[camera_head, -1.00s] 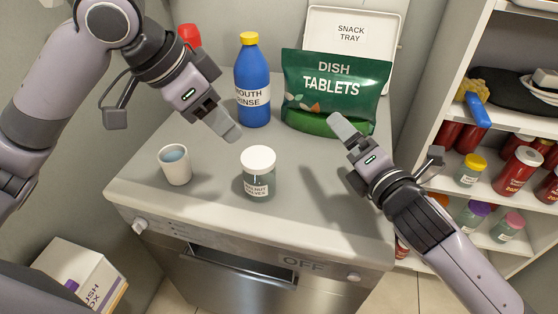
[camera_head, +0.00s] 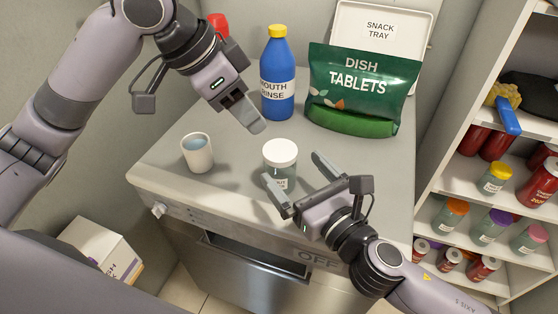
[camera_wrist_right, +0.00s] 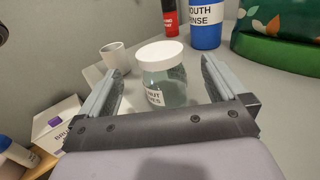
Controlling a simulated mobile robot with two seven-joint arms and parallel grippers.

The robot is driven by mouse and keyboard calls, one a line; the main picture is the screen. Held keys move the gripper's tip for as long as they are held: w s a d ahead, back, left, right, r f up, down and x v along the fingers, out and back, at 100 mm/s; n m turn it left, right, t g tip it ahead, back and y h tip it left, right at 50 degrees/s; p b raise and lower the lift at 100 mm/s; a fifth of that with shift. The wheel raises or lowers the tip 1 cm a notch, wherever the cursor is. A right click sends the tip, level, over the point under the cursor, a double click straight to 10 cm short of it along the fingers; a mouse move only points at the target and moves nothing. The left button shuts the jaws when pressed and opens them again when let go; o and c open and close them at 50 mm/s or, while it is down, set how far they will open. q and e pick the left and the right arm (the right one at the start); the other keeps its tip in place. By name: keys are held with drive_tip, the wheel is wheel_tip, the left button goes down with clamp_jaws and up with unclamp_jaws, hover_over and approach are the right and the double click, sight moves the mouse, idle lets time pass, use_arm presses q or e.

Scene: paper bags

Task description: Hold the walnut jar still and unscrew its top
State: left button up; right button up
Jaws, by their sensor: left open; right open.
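The walnut jar (camera_head: 281,178) is a clear glass jar with a partly readable label and a white lid (camera_head: 280,152). It stands upright on the counter near the front edge, and its lid is on. In the right wrist view the jar (camera_wrist_right: 164,85) stands between and ahead of my open fingers. My right gripper (camera_head: 302,184) is open at the jar's right front, its lower finger hiding part of the jar's base. I cannot tell whether it touches. My left gripper (camera_head: 252,115) is open and empty, above and behind the jar to its upper left.
A cup (camera_head: 197,153) stands left of the jar. Behind are a blue mouth rinse bottle (camera_head: 278,85), a green dish tablets bag (camera_head: 355,90), a snack tray (camera_head: 382,30) and a red-topped bottle (camera_head: 219,24). Shelves (camera_head: 470,182) with jars stand right. The counter (camera_head: 385,165) right of the jar is clear.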

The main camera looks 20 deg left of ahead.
sight(289, 179)
wheel_tip(289, 179, down, 4)
drive_tip(key=shift+f, duration=0.1)
drive_tip(key=x, duration=0.5)
drive_tip(key=shift+w+a+r, duration=0.1)
drive_tip(key=shift+a+r, duration=0.05)
drive_tip(key=shift+r, duration=0.1)
drive_tip(key=shift+x, duration=1.1)
